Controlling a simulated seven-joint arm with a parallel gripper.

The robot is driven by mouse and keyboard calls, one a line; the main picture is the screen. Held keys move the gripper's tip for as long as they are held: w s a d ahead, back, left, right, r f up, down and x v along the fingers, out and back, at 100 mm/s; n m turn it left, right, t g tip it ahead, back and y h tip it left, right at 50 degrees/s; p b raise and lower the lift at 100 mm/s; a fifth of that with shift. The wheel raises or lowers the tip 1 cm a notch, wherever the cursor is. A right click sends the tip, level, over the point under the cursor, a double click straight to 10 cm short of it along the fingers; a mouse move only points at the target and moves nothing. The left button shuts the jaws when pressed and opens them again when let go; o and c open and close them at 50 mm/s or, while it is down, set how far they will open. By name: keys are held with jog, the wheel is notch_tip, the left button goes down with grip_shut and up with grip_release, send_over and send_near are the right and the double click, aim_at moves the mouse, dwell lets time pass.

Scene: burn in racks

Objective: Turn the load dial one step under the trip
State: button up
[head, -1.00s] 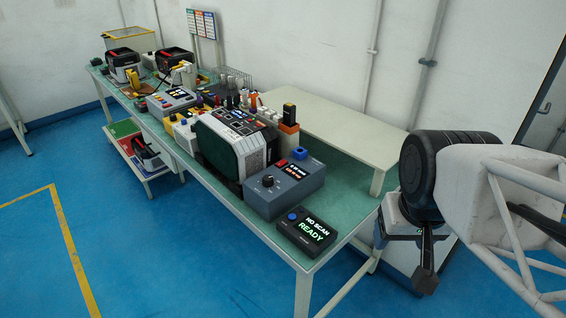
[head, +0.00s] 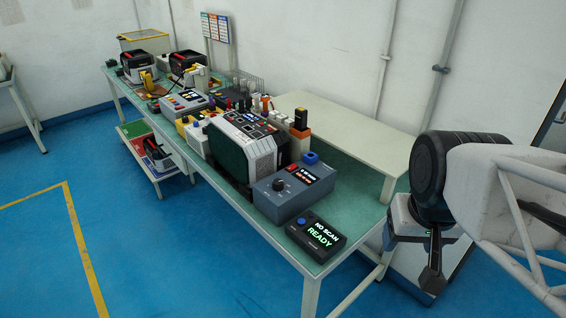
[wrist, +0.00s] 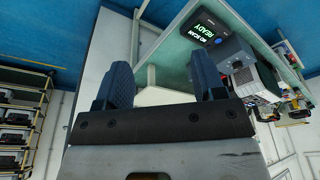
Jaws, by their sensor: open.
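The load dial (head: 278,186) is a small black knob on the sloped top of a blue-grey box (head: 290,206) near the front end of the bench. The box has a small lit display (head: 318,174) with white and red text, too small to read, and a red part beside it. The box also shows in the wrist view (wrist: 235,53), where I cannot make out the dial. My gripper (head: 432,283) is right of the bench, well apart from the box. In the wrist view its two fingers (wrist: 163,80) stand wide apart with nothing between them.
A black scanner unit (head: 316,236) reading "NO SCAN READY" lies at the bench's near corner. A large green-and-grey unit (head: 232,147) stands behind the box. A pale raised shelf (head: 345,130) runs along the wall. Several devices crowd the far bench. The blue floor in front is clear.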

jog(key=w+a+r+m+g+y, duration=0.1)
jog(key=w+a, duration=0.1)
jog(key=w, duration=0.5)
jog(key=w+a+m+g, duration=0.1)
jog(key=w+a, duration=0.2)
jog(key=w, duration=0.3)
jog(key=m+g+y, duration=0.1)
jog(key=m+g, duration=0.3)
jog(key=g, duration=0.1)
send_near(278, 182)
jog(key=f, duration=0.1)
jog(key=shift+s+f, duration=0.1)
jog(key=shift+s, duration=0.25)
jog(key=shift+t, duration=0.3)
jog(key=shift+x, duration=3.95)
